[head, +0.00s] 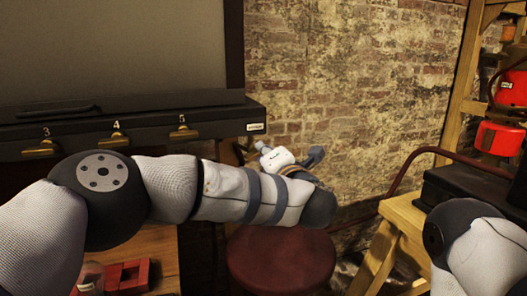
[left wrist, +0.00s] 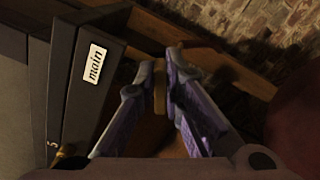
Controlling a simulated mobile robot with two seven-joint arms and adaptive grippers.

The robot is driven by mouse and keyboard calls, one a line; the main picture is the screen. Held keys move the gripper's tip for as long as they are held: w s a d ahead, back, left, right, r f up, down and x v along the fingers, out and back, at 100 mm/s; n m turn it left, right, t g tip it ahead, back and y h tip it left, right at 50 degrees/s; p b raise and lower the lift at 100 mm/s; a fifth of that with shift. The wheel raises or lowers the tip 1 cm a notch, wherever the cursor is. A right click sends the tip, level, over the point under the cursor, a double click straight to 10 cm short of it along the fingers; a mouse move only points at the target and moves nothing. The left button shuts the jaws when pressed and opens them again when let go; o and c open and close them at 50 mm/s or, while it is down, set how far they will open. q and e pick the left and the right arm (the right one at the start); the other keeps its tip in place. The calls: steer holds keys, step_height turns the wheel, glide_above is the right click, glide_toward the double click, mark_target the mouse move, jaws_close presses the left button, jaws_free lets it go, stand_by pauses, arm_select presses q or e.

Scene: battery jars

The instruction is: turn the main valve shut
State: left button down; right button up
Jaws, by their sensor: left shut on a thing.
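A dark box (head: 150,122) runs along the left, with a label (head: 256,127) at its right end. In the left wrist view this label (left wrist: 94,64) reads "main". My left gripper (left wrist: 160,72) is beside this labelled end, its two fingers closed on a narrow tan-brown piece (left wrist: 160,96), which looks like the main valve's handle. How far it is turned I cannot tell. In the head view my left forearm crosses the middle and the fingertips are mostly hidden. My right arm shows at the lower right; its gripper is out of frame.
Brass levers (head: 118,139) numbered 3, 4 and 5 line the box front. A round red stool (head: 281,258) stands below my left arm. A wooden trestle (head: 402,225) and shelf with red containers (head: 500,138) are at the right. A brick wall (head: 350,80) closes the back.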

arm_select(q)
steer(key=m, duration=0.5)
steer(key=shift+f, duration=0.4)
steer(key=shift+m, duration=0.3)
steer(key=c, duration=1.7)
jaws_free()
steer(key=v, duration=1.2)
steer(key=shift+r, duration=0.1)
